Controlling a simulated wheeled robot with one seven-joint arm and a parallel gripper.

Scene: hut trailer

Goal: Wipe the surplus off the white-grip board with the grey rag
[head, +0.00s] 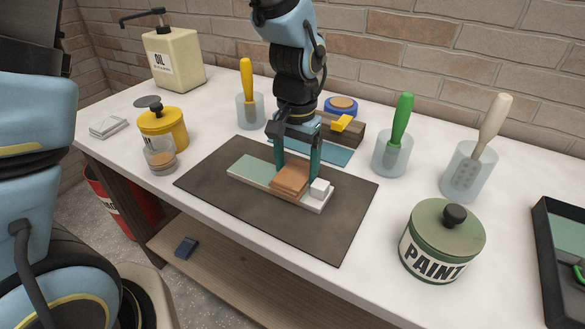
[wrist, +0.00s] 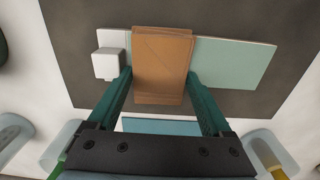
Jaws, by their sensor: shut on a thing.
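The white-grip board (head: 248,171) lies on a dark mat (head: 215,178). It is coated pale green toward the left in the head view, and its white block grip (head: 320,188) is at the right end. My gripper (head: 294,166) is shut on a folded orange-brown cloth (head: 289,184), which lies across the board beside the grip and hides the surface under it. In the wrist view the fingers flank the cloth (wrist: 162,62), with the green part (wrist: 232,62) to the right. A folded light-grey cloth (head: 109,127) lies at the table's left end, away from my gripper.
A blue sheet (head: 325,154) and a brown block with a yellow grip (head: 343,123) are behind the mat. Cups with yellow, green and cream-handled tools stand around. A green paint tin (head: 442,241) stands at right, and a yellow tin (head: 163,128) and jar (head: 160,158) at left.

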